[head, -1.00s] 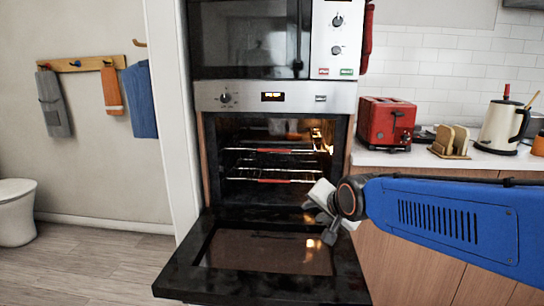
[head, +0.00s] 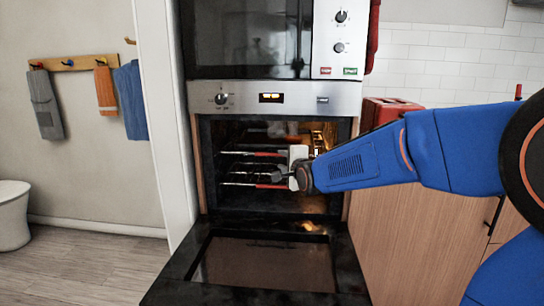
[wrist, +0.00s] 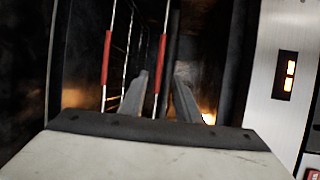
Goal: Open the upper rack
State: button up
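The oven (head: 205,150) stands with its door (head: 185,265) folded down flat. Inside are an upper rack (head: 262,154) and a lower rack (head: 240,184), each with a red front grip. My gripper (head: 277,172) is at the oven mouth, at rack height, and partly covers the right ends of both racks. In the wrist view, which is turned sideways, my gripper (wrist: 160,76) is open. The upper rack's red front bar (wrist: 160,65) runs between its fingers, and the lower rack's red bar (wrist: 106,58) lies outside, to the left. I cannot tell whether either finger touches the bar.
The control panel (head: 245,98) and a microwave (head: 245,40) are above the oven. A red toaster (head: 385,110) stands on the counter at right, partly behind my arm. Towels (head: 130,95) hang on the left wall.

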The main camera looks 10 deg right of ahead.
aim_at(272, 155)
jog(key=w, duration=0.4)
jog(key=w+f, duration=0.1)
jog(key=w, duration=0.3)
jog(key=w+a+f, duration=0.1)
jog(key=w, duration=0.4)
jog(key=shift+f, duration=0.25)
jog(key=shift+a, duration=0.1)
grip_shut()
